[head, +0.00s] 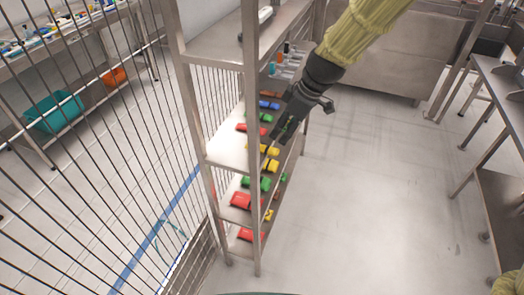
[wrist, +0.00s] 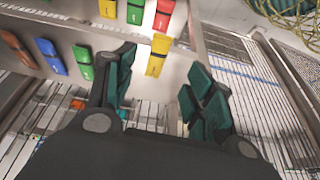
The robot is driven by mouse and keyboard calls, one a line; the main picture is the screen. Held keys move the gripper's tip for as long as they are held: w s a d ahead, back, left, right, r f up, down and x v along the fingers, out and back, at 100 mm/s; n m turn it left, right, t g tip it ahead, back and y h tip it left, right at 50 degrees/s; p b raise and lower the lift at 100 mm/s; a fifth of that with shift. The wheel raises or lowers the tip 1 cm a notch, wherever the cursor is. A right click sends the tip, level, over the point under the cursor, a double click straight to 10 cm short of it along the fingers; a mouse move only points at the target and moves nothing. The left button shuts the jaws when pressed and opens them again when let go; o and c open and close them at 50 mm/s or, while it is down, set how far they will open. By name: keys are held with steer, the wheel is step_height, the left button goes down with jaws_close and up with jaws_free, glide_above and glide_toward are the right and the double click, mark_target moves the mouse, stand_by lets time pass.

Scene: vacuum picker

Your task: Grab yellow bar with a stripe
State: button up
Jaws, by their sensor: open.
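A yellow bar (wrist: 159,43) with a thin darker line across it lies on the pale shelf in the wrist view, ahead of my gripper (wrist: 160,90). The gripper's two green-padded fingers are spread apart, with nothing between them. The bar lies beyond the fingertips, roughly in line with the gap. In the head view, my gripper (head: 280,136) reaches down to the shelf rack. Yellow pieces (head: 270,164) show near its tips there, too small to tell which is striped.
The metal shelf rack (head: 249,60) has upright posts close to my gripper. Red (wrist: 163,14), green (wrist: 135,12) and blue (wrist: 50,55) bars lie near the yellow one. A wire fence (head: 90,150) stands to the left. The floor (head: 370,190) right of the rack is clear.

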mark_target(265, 148)
steer(key=shift+n, duration=0.3)
steer(key=shift+w+a+r+p+x, duration=0.15)
steer(key=shift+p+x, duration=0.3)
steer(key=shift+x, duration=1.2)
steer(key=shift+w+a+r+p+x, duration=0.1)
steer(key=shift+a+p+x, duration=0.3)
steer(key=shift+x, duration=1.2)
steer(key=shift+w+a+p+x, duration=0.1)
steer(key=shift+p+x, duration=0.45)
steer(key=shift+x, duration=1.1)
steer(key=c, duration=1)
